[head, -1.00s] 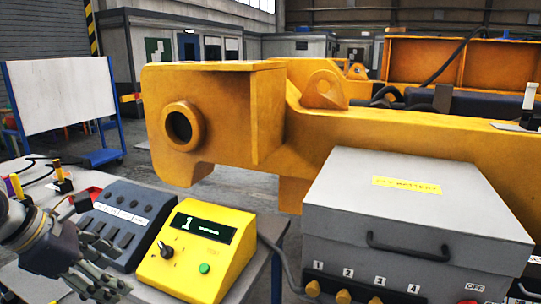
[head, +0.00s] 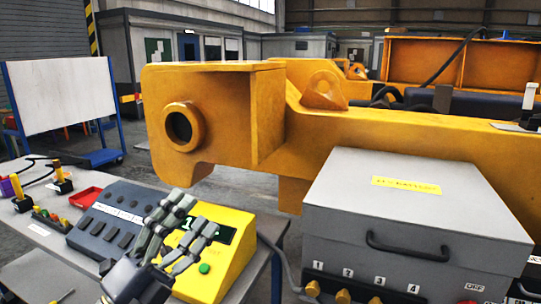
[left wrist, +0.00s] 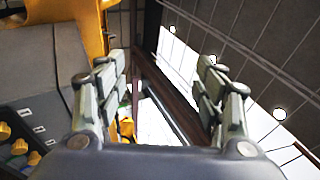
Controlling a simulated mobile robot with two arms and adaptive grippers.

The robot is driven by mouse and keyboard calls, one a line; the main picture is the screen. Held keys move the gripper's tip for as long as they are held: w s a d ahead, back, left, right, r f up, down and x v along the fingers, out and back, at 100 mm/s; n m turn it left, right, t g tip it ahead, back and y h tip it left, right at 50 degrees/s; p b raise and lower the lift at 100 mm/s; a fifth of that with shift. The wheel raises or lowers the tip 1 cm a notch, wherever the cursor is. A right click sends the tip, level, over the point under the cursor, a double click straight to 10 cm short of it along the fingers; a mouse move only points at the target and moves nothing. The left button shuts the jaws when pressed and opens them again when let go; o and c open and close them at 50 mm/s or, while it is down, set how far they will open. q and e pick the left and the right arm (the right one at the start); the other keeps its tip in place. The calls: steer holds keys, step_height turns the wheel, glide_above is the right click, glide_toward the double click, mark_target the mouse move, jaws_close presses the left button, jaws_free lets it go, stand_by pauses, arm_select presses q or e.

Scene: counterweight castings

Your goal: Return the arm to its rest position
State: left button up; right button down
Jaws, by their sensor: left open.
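My left gripper (head: 196,212) is in the lower left of the head view, its fingers pointing up and to the right, spread apart. It is in front of the yellow control box (head: 228,262) and covers part of its display and its dial; I cannot tell whether it touches the box. In the left wrist view the two fingers of my left gripper (left wrist: 163,85) stand wide apart with nothing between them. My right gripper is not in view.
A dark switch panel (head: 105,215) and a red tray (head: 86,197) lie on the grey bench at left. A large grey lidded box (head: 410,200) stands at right. A yellow casting (head: 370,130) spans behind. Space above the bench looks clear.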

arm_select(q)
steer(key=w+a+f+n+t+y, duration=0.25)
steer(key=a+f+n+y, duration=0.45)
steer(key=n+y, duration=0.45)
steer(key=s+a+f+n+g+y, duration=0.2)
steer(key=f+n+g, duration=0.15)
steer(key=f, duration=0.55)
steer(key=s+a+f+n+g+y, duration=0.25)
steer(key=f+n, duration=0.25)
steer(key=f, duration=0.4)
steer(key=s+d+f+n+g+h, duration=0.1)
steer(key=s+d+f+n+g, duration=0.1)
steer(key=s+f+g, duration=0.6)
steer(key=s+d+f+n+g, duration=0.2)
steer(key=s+f+g, duration=0.2)
steer(key=s+f, duration=0.75)
steer(key=s+f+g, duration=0.1)
steer(key=s+f, duration=0.1)
steer(key=f, duration=1.1)
steer(key=s+f, duration=0.2)
steer(key=f, duration=1.1)
steer(key=s+a+f+g, duration=0.1)
steer(key=s+a+f, duration=0.1)
steer(key=s+f, duration=1.3)
steer(key=shift+s+a, duration=0.35)
steer(key=shift+s, duration=0.35)
